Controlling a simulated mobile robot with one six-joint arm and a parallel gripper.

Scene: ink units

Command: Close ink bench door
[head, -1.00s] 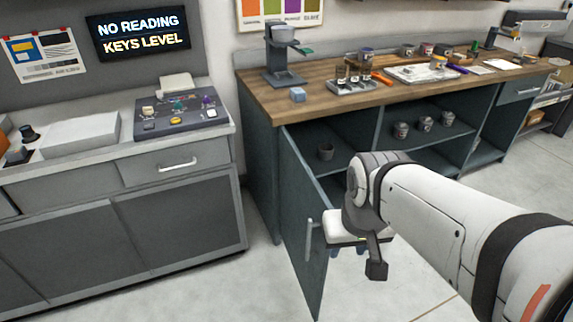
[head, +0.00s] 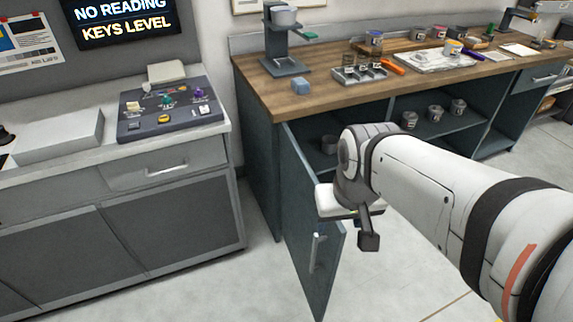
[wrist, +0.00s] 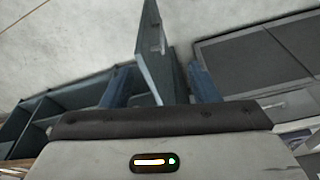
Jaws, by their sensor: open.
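The ink bench door (head: 310,225) is a dark teal panel hinged at the left side of the bench opening. It stands open, swung out toward me, with a pale bar handle (head: 317,252) near its free edge. My gripper is open; its fingers are mostly hidden behind my wrist in the head view, close to the door's upper free corner. In the wrist view, my gripper (wrist: 160,78) shows two blue fingers apart, with the door (wrist: 153,45) appearing between them. I cannot tell whether they touch it.
The ink bench (head: 285,98) has a wooden top with jars, a tray and a stand. Several cups sit on its open shelves. A grey cabinet (head: 170,240) with a control panel (head: 170,112) stands left. Pale floor (head: 260,285) is clear around the door.

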